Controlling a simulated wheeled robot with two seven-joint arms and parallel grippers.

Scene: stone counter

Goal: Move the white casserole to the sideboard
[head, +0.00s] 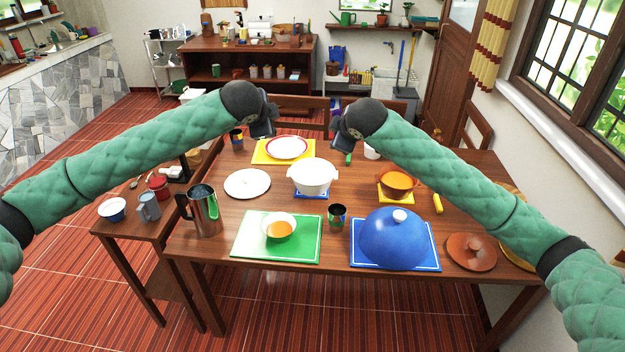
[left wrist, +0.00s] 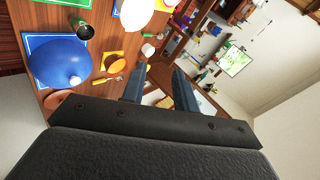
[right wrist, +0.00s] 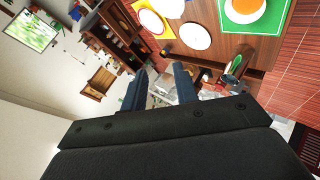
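The white casserole (head: 313,177) stands without a lid on a blue trivet (head: 310,194) in the middle of the dining table; it shows at the top of the left wrist view (left wrist: 137,12). A flat white disc (head: 247,184), a plate or lid, lies to its left. A brown cabinet (head: 247,58) stands at the back and a low side table (head: 165,228) at the left; I cannot tell which is the sideboard. My left gripper (head: 265,131) and right gripper (head: 341,139) hang above the table beyond the casserole, fingers apart and empty in the wrist views.
A metal pitcher (head: 202,211), a soup bowl (head: 279,229) on a green mat, a dark cup (head: 337,216) and a blue dome (head: 393,238) stand nearer the front. An orange pot (head: 397,184) is at right. A red-rimmed plate (head: 287,147) lies behind the casserole.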

